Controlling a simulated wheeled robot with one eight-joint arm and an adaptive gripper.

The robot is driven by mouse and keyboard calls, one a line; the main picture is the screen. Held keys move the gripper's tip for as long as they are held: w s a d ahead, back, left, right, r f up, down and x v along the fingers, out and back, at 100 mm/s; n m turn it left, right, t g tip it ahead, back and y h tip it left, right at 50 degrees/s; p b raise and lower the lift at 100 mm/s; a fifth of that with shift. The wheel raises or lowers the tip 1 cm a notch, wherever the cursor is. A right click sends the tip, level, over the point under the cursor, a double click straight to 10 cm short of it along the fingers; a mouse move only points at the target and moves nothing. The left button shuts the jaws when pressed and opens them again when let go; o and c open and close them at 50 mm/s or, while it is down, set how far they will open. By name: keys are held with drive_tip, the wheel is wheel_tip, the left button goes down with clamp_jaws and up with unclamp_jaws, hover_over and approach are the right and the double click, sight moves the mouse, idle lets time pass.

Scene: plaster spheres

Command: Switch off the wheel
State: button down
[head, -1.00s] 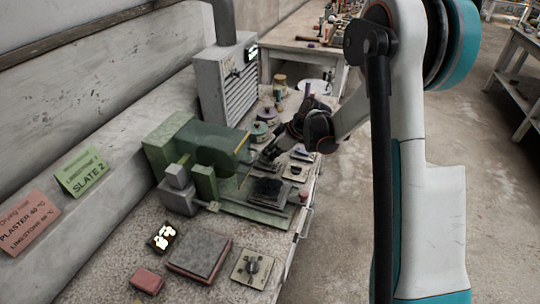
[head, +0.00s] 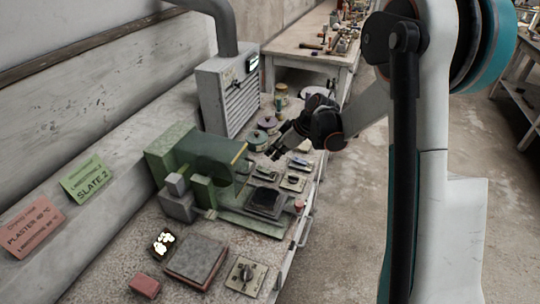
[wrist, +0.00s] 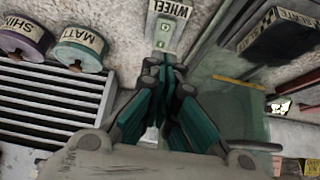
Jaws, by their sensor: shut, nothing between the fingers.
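A small plate labelled WHEEL (wrist: 165,38) with green marks lies just beyond my fingertips in the wrist view. Its label reads upside down, and my fingers hide its near part. My gripper (wrist: 163,68) has its teal-sided fingers together, with nothing between them. In the head view my gripper (head: 274,153) hangs over the bench, behind the small switch plates. The green grinding machine (head: 172,147) stands to its left, with its round wheel housing under a green shield. I cannot tell whether the fingers touch the plate or whether the wheel is turning.
A grey louvred cabinet (head: 228,98) with a duct stands behind. Coloured spools (head: 257,138) sit beside it. A dark square slab (head: 266,201) lies on the machine's front. Another switch plate (head: 245,275) and a grey block (head: 195,260) lie nearer. Floor to the right is open.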

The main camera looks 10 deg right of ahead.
drive_tip(key=s+d+r+p, duration=0.1)
drive_tip(key=s+d+r, duration=0.2)
drive_tip(key=d+r, duration=0.1)
drive_tip(key=shift+s, duration=0.15)
idle(0.4)
drive_tip(key=s+a+r+m+h, duration=0.1)
drive_tip(key=s+a+r+m, duration=0.1)
drive_tip(key=s+r, duration=0.45)
drive_tip(key=s+a+r+m+h, duration=0.2)
drive_tip(key=s+r+m, duration=0.1)
drive_tip(key=s+r, duration=0.3)
drive_tip(key=s+r+m+t+h, duration=0.1)
drive_tip(key=s+m, duration=0.4)
drive_tip(key=s, duration=1.1)
drive_tip(key=shift+s+m+t+h, duration=0.4)
drive_tip(key=shift+t+h, duration=0.4)
drive_tip(key=shift+t, duration=0.2)
drive_tip(key=shift+a, duration=0.15)
